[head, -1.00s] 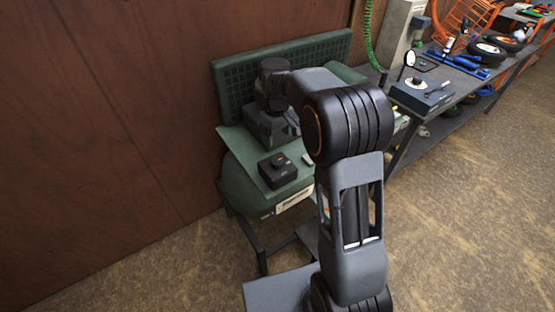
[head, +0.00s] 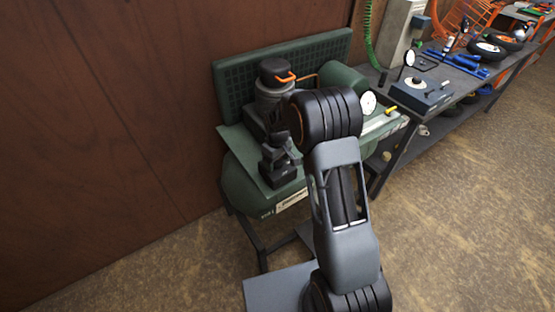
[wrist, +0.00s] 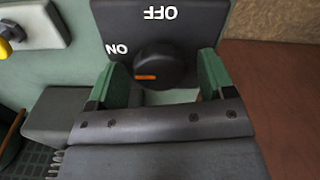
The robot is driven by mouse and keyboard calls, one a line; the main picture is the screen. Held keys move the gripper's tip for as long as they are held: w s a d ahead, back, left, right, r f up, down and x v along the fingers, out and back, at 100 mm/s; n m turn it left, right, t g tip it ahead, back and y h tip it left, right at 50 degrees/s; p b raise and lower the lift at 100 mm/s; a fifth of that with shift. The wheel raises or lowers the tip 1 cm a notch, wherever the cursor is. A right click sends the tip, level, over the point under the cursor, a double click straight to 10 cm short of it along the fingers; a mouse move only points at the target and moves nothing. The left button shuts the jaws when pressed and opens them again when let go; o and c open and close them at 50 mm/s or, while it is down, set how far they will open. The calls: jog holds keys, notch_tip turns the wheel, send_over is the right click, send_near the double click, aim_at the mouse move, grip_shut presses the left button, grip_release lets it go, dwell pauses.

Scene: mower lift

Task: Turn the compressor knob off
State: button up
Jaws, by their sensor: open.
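The compressor (head: 240,180) is a green machine with a tank and top plate, standing against the wood wall. In the wrist view its round black knob (wrist: 170,62) sits on a dark switch box (wrist: 195,20) with white ON and OFF lettering, seen upside down. The knob's orange mark lies at its left, close to ON and away from OFF. My gripper (wrist: 162,70) is open, with one green-padded finger on each side of the knob; I cannot tell whether they touch it. In the head view my gripper hides most of the switch box (head: 284,182).
A pressure gauge (head: 368,103) stands on the compressor's right side. A yellow-handled valve (head: 391,110) sits beside it on a pale panel. A workbench (head: 425,125) with tools and wheels runs along the right. Open floor (head: 450,220) lies in front.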

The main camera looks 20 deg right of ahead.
jog(key=c, duration=0.9)
jog(key=m+b, duration=0.2)
jog(key=m, duration=0.2)
jog(key=shift+m, duration=0.3)
jog(key=m+b, duration=0.1)
jog(key=m, duration=0.3)
jog(key=shift+m, duration=0.3)
jog(key=m+b, duration=0.1)
jog(key=m, duration=0.3)
jog(key=shift+m+b, duration=0.5)
jog(key=shift+m, duration=1.8)
jog(key=shift+r, duration=0.1)
